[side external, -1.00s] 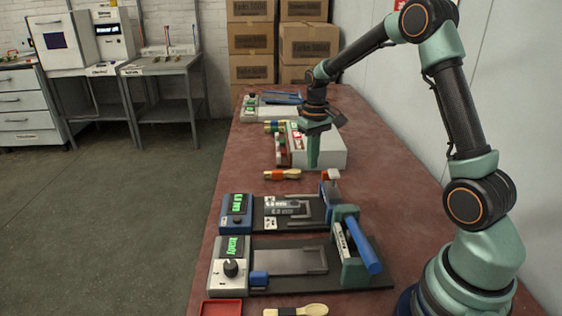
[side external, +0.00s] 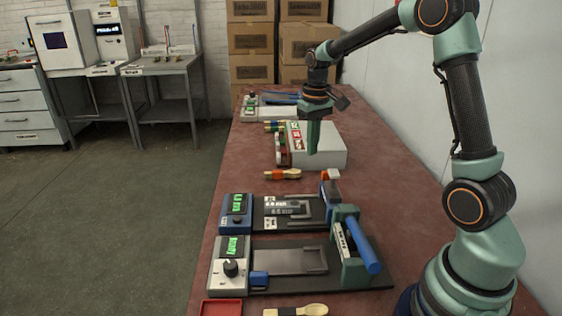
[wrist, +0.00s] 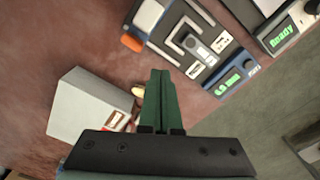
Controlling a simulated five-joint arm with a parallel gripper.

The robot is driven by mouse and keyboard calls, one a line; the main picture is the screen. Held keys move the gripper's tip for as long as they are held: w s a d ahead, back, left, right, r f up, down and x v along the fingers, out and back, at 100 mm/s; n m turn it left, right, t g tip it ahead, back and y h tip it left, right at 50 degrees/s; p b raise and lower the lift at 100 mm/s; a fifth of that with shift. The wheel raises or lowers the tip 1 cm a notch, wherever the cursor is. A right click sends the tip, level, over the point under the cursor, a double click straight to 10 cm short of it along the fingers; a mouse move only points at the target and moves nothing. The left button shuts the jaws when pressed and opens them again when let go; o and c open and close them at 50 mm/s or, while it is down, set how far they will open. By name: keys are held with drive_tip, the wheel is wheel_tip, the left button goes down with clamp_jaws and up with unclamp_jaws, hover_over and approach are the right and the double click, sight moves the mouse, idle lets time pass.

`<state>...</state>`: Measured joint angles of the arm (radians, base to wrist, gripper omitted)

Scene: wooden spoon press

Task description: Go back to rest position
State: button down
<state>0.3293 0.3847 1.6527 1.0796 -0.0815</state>
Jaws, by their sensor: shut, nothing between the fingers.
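My gripper (side external: 313,138) is shut and empty. In the side external view it hangs pointing down in front of the white box (side external: 328,150), above the red-brown table (side external: 385,140). Its green fingers also show pressed together in the wrist view (wrist: 161,75). My arm reaches from the right side over the table.
Two press devices stand nearer the camera, one with a blue display unit (side external: 236,212) and one with a grey unit (side external: 229,268) and a blue lever (side external: 362,246). Another spoon (side external: 297,310) and a red tray (side external: 221,307) are at the front.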

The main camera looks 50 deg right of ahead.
drive_tip(key=s+a+r+n+t, duration=0.2)
drive_tip(key=s+a+r+t, duration=0.3)
drive_tip(key=s+a, duration=0.8)
wheel_tip(320, 180, up, 3)
drive_tip(key=shift+s+a+r+n, duration=0.2)
drive_tip(key=shift+s+a+n, duration=0.15)
drive_tip(key=shift+a, duration=0.35)
